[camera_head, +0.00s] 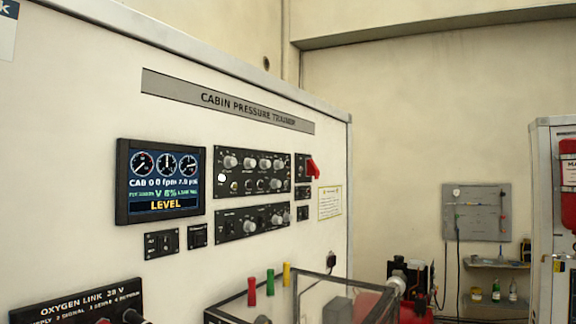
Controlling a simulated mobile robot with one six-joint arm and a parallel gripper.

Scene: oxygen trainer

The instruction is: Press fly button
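The white Cabin Pressure Trainer panel (75,90) stands at the left and centre, seen at an angle. Its screen (163,181) shows dials, "CAB 0" and "LEVEL" in yellow. Below the screen are two small black switch modules, one at the left (161,243) and one at the right (197,236). To the right are an upper knob panel (251,173) and a lower knob panel (252,221). No label reading "fly" is legible, so I cannot tell which control is that button. My gripper is not in view.
A clear-sided case (340,290) with red, green and yellow upright pieces (269,281) stands before the panel's lower part. A compressor (412,290), tool board (477,212) and red extinguisher (568,185) are at right.

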